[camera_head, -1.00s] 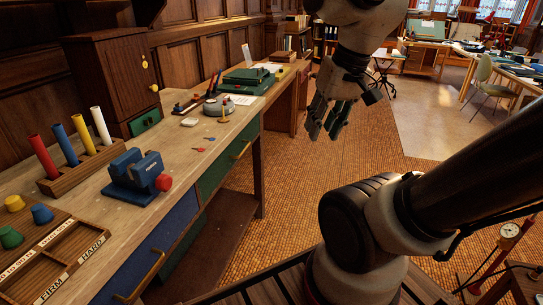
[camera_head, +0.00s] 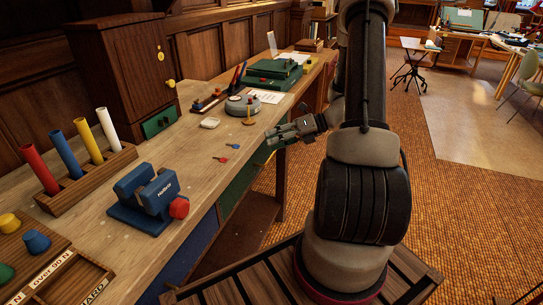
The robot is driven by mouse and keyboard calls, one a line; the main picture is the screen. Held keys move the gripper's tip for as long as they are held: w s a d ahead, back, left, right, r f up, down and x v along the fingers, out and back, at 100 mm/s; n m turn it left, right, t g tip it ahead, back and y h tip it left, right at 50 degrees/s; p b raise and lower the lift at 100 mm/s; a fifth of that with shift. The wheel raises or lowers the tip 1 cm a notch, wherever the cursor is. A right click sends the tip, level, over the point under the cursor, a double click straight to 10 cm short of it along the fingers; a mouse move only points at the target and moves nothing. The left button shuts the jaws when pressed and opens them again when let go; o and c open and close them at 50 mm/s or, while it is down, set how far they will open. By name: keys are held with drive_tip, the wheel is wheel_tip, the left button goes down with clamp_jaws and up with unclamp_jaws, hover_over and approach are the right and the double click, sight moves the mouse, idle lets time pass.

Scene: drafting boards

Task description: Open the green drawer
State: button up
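The green drawer (camera_head: 239,187) is in the front of the long wooden desk, to the right of a blue drawer. Its front looks flush with the desk, and I cannot make out its brass handle. My gripper (camera_head: 271,140) points left, close to the upper right part of the green drawer's front. Whether it touches the front or the handle is unclear. The fingers are seen nearly side-on, so their gap does not show. A second, small green drawer (camera_head: 153,126) is at the bottom of the dark wooden cabinet (camera_head: 128,65) on the desk.
The blue drawer (camera_head: 192,254) is left of the green one. On the desktop (camera_head: 190,150) are a blue vise (camera_head: 147,198), a rack of coloured tubes (camera_head: 85,180), small keys, a round grey device (camera_head: 242,105) and a green case (camera_head: 274,72). Open floor lies to the right.

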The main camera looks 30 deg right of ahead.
sight(272, 154)
drive_tip(key=w+d+f+m+t+h, duration=0.25)
drive_tip(key=d+f+m+t, duration=0.25)
drive_tip(key=d+f+m, duration=0.45)
drive_tip(key=shift+m+y, duration=0.25)
drive_tip(key=shift+m, duration=0.7)
drive_tip(key=x, duration=0.3)
drive_tip(key=f+x, duration=0.1)
drive_tip(key=x, duration=0.5)
drive_tip(key=shift+s+a+f, duration=0.15)
drive_tip(key=shift+s+a, duration=0.1)
drive_tip(key=shift+s, duration=0.05)
drive_tip(key=shift+c, duration=0.2)
clamp_jaws()
